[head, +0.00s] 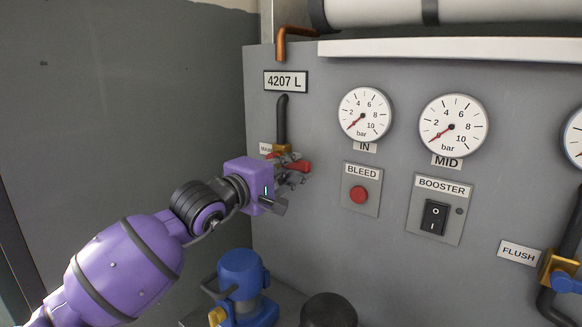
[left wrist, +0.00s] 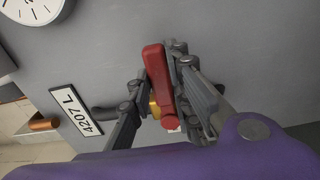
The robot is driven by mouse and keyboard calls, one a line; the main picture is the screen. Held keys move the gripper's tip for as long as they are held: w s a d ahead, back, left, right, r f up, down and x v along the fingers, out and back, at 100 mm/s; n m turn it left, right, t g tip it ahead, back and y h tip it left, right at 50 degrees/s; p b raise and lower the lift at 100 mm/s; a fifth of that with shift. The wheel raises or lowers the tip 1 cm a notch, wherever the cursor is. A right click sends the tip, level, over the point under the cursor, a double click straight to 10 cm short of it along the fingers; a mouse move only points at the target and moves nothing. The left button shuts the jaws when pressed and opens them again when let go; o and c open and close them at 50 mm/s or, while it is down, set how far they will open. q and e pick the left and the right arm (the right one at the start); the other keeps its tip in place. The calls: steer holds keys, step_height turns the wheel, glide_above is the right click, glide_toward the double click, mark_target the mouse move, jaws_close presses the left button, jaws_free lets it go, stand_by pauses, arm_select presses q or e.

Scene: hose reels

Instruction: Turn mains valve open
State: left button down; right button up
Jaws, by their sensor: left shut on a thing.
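The mains valve has a red lever handle (head: 302,166) on a brass body (head: 282,149), below a dark vertical pipe (head: 282,115) at the panel's left side. The lever lies roughly across the pipe. My left gripper (head: 289,171) is shut on the lever and hides part of it in the head view. In the left wrist view the lever (left wrist: 156,75) sits between the two fingers of the left gripper (left wrist: 160,82), and some brass shows behind it. The small label beside the valve is partly covered. My right gripper is not in view.
The "IN" gauge (head: 364,114) and "MID" gauge (head: 453,126) both have needles at the low end. Right of the valve are the red bleed button (head: 359,195) and booster switch (head: 435,217). A blue pump-like unit (head: 241,280) stands below my left arm.

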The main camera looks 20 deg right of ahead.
arm_select(q)
steer(key=shift+r, duration=0.15)
steer(key=shift+w+a+r+n+p, duration=0.15)
steer(key=shift+r+n+p, duration=0.5)
steer(key=shift+n, duration=0.5)
steer(key=shift+w+a+r+n+p, duration=0.1)
steer(key=shift+w+r+n+p, duration=0.1)
steer(key=shift+r+n+p, duration=0.75)
steer(key=shift+w+a+r+n+p, duration=0.2)
steer(key=shift+n+p, duration=0.3)
steer(key=shift+n, duration=0.9)
steer(key=c, duration=1.6)
jaws_free()
